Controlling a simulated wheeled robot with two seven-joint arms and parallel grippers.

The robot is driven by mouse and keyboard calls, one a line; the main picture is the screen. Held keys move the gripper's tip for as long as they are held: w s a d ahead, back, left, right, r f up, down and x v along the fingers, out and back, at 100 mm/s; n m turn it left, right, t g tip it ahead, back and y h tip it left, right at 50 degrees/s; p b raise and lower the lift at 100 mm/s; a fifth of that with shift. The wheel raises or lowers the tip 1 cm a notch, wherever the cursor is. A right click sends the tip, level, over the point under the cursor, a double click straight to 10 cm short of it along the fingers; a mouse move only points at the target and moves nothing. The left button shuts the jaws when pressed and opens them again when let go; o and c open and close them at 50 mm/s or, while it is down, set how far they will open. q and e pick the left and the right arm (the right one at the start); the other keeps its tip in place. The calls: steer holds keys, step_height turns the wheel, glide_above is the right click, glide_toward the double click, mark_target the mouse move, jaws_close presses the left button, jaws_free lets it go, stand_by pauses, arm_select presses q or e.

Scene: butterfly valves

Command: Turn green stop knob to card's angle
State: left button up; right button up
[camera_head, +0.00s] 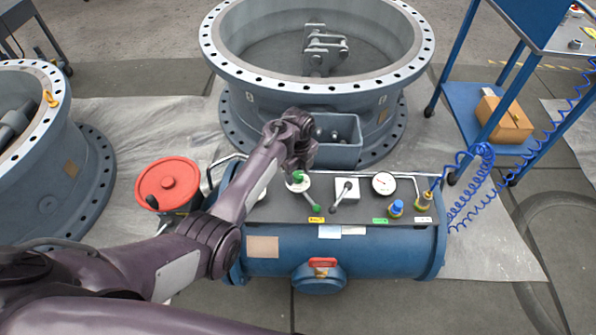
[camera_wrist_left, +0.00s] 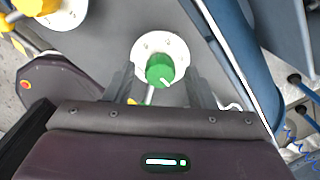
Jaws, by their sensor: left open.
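The green knob (camera_head: 298,178) sits on a round white plate on the dark top panel of the blue tank, partly hidden by my left gripper in the head view. In the left wrist view the green knob (camera_wrist_left: 160,69) shows whole, with a white pointer mark toward its lower edge. My left gripper (camera_head: 297,163) is open above the knob; in the wrist view its dark fingers (camera_wrist_left: 162,88) stand either side, not visibly touching it. Small white and pale-blue cards (camera_head: 329,231) lie at the panel's front edge; their markings are too small to read. My right gripper is not in view.
A red lid (camera_head: 167,181) is left; a grey bin (camera_head: 338,152) is behind.

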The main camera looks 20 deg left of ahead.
arm_select(q)
steer(key=c, duration=1)
